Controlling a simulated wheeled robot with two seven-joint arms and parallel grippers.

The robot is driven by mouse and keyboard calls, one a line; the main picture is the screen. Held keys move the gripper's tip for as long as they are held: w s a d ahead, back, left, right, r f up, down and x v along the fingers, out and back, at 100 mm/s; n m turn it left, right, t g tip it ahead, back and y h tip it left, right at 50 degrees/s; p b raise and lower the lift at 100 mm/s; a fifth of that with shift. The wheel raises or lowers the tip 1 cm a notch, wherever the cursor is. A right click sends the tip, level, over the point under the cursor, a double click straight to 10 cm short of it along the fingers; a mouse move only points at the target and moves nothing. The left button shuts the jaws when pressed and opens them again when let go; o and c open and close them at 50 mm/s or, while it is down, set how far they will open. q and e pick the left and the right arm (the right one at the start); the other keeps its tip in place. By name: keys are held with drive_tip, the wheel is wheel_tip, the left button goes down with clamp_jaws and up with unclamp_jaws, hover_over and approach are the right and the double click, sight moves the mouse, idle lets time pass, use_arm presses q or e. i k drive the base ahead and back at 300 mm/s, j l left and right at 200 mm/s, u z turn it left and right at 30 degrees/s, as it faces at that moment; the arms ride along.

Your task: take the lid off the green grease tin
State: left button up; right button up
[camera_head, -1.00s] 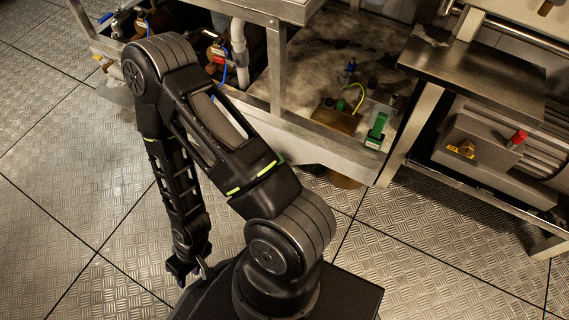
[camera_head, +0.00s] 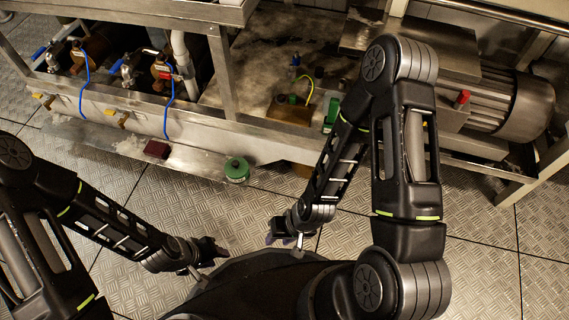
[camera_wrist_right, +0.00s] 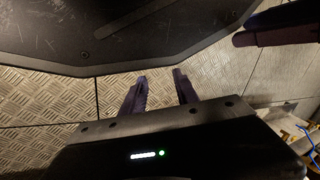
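The green grease tin (camera_head: 236,169), round with a green top and a paler side, stands on the low metal ledge below the bench. Its lid appears to be on, though it is small in this view. My left gripper (camera_head: 206,262) is empty, in front of my base and well short of the tin, with its fingers seemingly apart. My right gripper (camera_head: 287,240) is also empty, to the right and nearer than the tin. In the right wrist view its two fingers (camera_wrist_right: 160,91) stand apart with only floor plate between them.
A dark red box (camera_head: 157,149) sits on the same ledge (camera_head: 200,160), left of the tin. Valves with blue hoses (camera_head: 168,107) are behind. A brown block with a green part (camera_head: 289,108) and a motor (camera_head: 515,105) are at the right. Floor between ledge and grippers is clear.

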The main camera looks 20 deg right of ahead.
sight(237, 167)
drive_tip(key=z, duration=0.45)
drive_tip(key=j+z, duration=0.15)
drive_tip(key=z, duration=0.25)
drive_tip(key=i+z, duration=0.1)
drive_tip(key=z, duration=0.35)
drive_tip(key=j+z, duration=0.15)
drive_tip(key=z, duration=0.7)
drive_tip(key=j+z, duration=0.1)
drive_tip(key=z, duration=0.35)
drive_tip(key=k+j+z, duration=0.25)
drive_tip(key=j+z, duration=0.2)
drive_tip(key=k+j+z, duration=0.25)
drive_tip(key=z, duration=0.15)
drive_tip(key=k+j+z, duration=0.45)
drive_tip(key=k+j, duration=0.2)
drive_tip(key=k, duration=0.2)
drive_tip(key=k+j, duration=0.2)
drive_tip(key=k, duration=0.2)
drive_tip(key=z, duration=0.05)
